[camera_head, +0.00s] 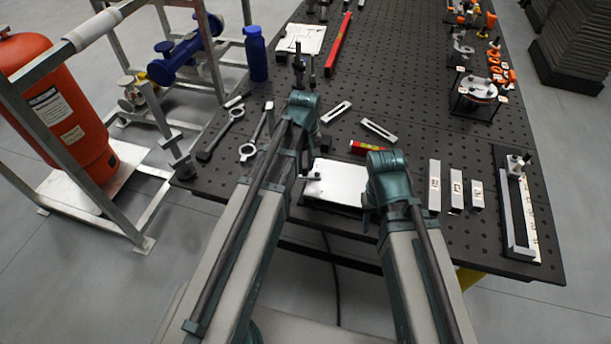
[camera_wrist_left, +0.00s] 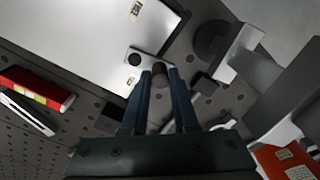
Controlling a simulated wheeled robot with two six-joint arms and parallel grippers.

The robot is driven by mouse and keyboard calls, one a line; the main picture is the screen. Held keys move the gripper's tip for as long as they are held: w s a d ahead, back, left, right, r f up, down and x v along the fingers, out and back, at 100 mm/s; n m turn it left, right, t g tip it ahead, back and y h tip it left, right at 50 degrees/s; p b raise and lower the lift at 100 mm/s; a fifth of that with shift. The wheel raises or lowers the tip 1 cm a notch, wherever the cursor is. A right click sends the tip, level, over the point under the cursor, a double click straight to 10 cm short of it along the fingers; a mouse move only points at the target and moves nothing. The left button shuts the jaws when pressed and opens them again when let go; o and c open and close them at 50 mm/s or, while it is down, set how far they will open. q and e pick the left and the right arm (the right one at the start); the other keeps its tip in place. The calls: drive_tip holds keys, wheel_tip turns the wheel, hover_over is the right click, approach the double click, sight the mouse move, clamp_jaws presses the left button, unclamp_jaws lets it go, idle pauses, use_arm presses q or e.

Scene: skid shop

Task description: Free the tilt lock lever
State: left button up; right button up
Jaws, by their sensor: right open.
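In the head view my left gripper (camera_head: 309,172) points down at the left edge of a white plate (camera_head: 340,184), beside a small grey bar that could be the lever. In the left wrist view my left gripper's two fingers (camera_wrist_left: 160,75) stand slightly apart. A small dark round knob (camera_wrist_left: 158,71) lies between their tips, near a pale bracket at the corner of the white plate. I cannot tell whether the fingers touch the knob. My right gripper (camera_head: 367,220) is mostly hidden by its own arm, right of the plate; it is open. No lever is clearly identifiable.
A red level (camera_head: 366,148) lies behind the plate. Several metal blocks (camera_head: 456,189) and a framed fixture (camera_head: 517,206) stand to the right. Slotted bars and wrenches (camera_head: 222,132) lie farther back. An orange tank (camera_head: 64,110) stands in a frame at left.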

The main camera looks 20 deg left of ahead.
use_arm(q)
drive_tip(key=shift+c, duration=0.5)
drive_tip(key=shift+s, duration=0.15)
drive_tip(key=shift+s+d, duration=0.15)
drive_tip(key=shift+s, duration=0.1)
drive_tip(key=shift+s+d, duration=0.15)
drive_tip(key=shift+s, duration=0.25)
